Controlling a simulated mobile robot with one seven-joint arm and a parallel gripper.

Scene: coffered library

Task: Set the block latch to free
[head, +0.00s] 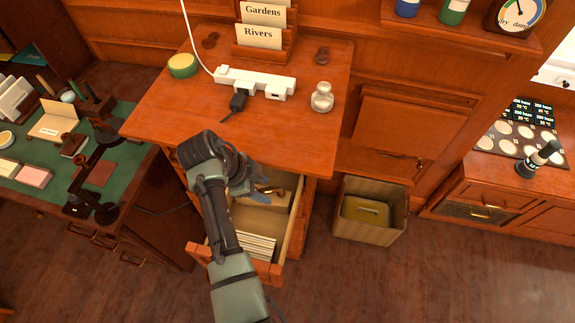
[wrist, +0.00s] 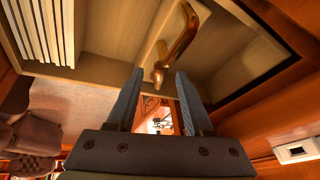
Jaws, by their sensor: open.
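A brass lever (wrist: 178,45) on a pale plate looks like the block latch. It is mounted inside the open drawer (head: 296,225). Its bent end hangs between my fingertips in the wrist view, and I cannot tell whether they touch it. In the head view part of the lever (head: 270,190) shows beside my gripper (head: 250,198), which hides the rest. My gripper is open, its two blue fingers apart, with nothing clamped. No marking of the latch's positions is readable.
White cards (head: 258,246) stand in the drawer's front part. The cabinet top (head: 290,125) above carries a power strip (head: 255,82), a glass jar (head: 322,97) and a green bowl (head: 183,65). A bin (head: 370,225) stands right of the drawer; a green-topped desk (head: 125,120) is left.

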